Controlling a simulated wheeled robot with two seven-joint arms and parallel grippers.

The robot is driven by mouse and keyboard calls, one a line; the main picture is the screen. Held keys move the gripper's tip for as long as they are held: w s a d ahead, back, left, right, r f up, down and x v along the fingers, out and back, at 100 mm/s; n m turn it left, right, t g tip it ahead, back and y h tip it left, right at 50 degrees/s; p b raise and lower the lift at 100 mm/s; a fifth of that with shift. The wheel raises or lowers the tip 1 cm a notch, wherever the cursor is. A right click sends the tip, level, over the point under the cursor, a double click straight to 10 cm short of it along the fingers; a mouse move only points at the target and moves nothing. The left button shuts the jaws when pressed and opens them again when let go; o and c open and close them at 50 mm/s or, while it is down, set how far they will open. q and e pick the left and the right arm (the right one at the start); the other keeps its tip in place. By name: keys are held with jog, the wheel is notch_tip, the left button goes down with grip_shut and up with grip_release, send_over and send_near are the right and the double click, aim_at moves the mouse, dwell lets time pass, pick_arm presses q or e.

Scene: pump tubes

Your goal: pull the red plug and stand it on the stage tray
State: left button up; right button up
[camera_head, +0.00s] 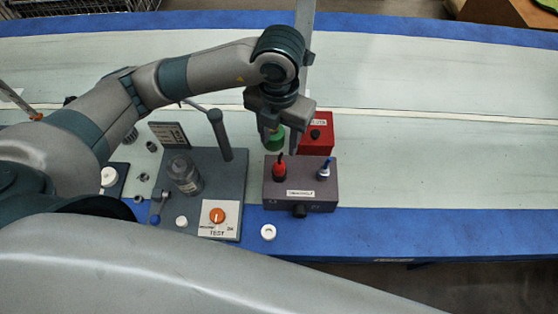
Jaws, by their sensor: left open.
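The red plug (279,172) stands upright in the left socket of a dark grey box (300,194) with a white label. A blue-and-white plug (324,170) stands in the box's right socket. My left gripper (280,143) points down with its fingers apart, just behind and above the red plug in the picture. It holds nothing that I can see. A green round thing (274,140) shows between or behind its fingers; which one I cannot tell. I cannot make out which thing is the stage tray. My right gripper is not in view.
A red box (317,134) stands behind the dark box. A white ring (268,232) lies in front. The table's right side is clear.

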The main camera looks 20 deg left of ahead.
pick_arm(q)
send_over(279, 163)
notch_tip(279, 163, down, 6)
jog(key=shift+s+r, duration=0.1)
jog(key=shift+r, duration=0.1)
notch_tip(279, 163, down, 6)
jog(key=shift+r+p, duration=0.2)
jog(key=shift+p, duration=0.4)
jog(key=shift+f, duration=0.45)
jog(key=c, duration=1.1)
jog(key=shift+o, duration=1.4)
grip_shut()
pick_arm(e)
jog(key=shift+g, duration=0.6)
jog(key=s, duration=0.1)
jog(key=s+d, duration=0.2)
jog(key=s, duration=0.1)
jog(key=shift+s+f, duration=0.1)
pick_arm(q)
jog(key=shift+r, duration=0.3)
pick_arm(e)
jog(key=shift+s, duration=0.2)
pick_arm(q)
jog(key=shift+r+p, duration=0.35)
jog(key=shift+p, duration=0.05)
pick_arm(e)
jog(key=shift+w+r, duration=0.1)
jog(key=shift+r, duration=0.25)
